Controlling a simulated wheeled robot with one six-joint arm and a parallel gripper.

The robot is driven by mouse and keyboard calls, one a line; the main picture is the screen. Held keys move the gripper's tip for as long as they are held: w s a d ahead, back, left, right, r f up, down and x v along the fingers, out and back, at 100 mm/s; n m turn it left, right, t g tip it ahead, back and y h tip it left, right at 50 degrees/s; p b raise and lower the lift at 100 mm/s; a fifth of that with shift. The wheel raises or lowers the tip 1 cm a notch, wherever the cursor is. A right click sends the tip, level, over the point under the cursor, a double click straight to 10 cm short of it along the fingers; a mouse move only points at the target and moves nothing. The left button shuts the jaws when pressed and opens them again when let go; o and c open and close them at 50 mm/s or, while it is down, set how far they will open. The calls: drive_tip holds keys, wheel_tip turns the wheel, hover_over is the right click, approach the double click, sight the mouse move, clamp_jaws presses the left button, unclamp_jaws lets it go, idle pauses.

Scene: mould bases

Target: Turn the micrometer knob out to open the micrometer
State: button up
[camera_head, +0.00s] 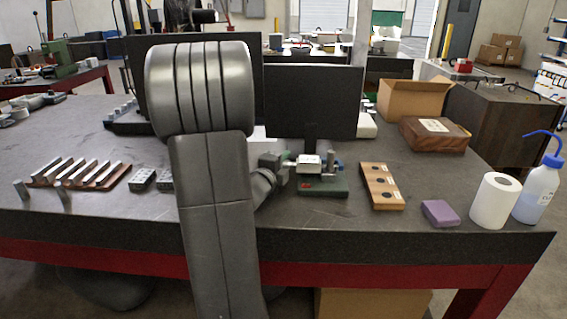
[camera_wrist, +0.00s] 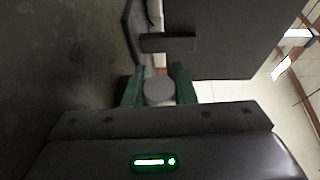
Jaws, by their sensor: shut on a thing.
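The micrometer stand (camera_head: 325,189) has a green base and sits on the dark table right of my arm in the head view. Small metal parts (camera_head: 309,162) stand on top of it. My gripper (camera_head: 281,164) is at the left end of the micrometer. In the wrist view, my gripper (camera_wrist: 158,80) has its green fingers on both sides of the round grey micrometer knob (camera_wrist: 158,92) and is shut on it. My arm hides part of the table, and the micrometer's measuring gap is too small to make out.
A dark monitor (camera_head: 314,100) stands close behind the micrometer. A wooden block with dark holes (camera_head: 380,186), a purple block (camera_head: 440,213), a white roll (camera_head: 494,200) and a wash bottle (camera_head: 538,190) are to the right. Metal bars on a wooden rack (camera_head: 80,172) lie left.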

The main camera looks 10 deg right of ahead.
drive_tip(key=shift+r+g+y+p, duration=0.25)
drive_tip(key=shift+g+y+p, duration=0.05)
drive_tip(key=shift+p, duration=1.1)
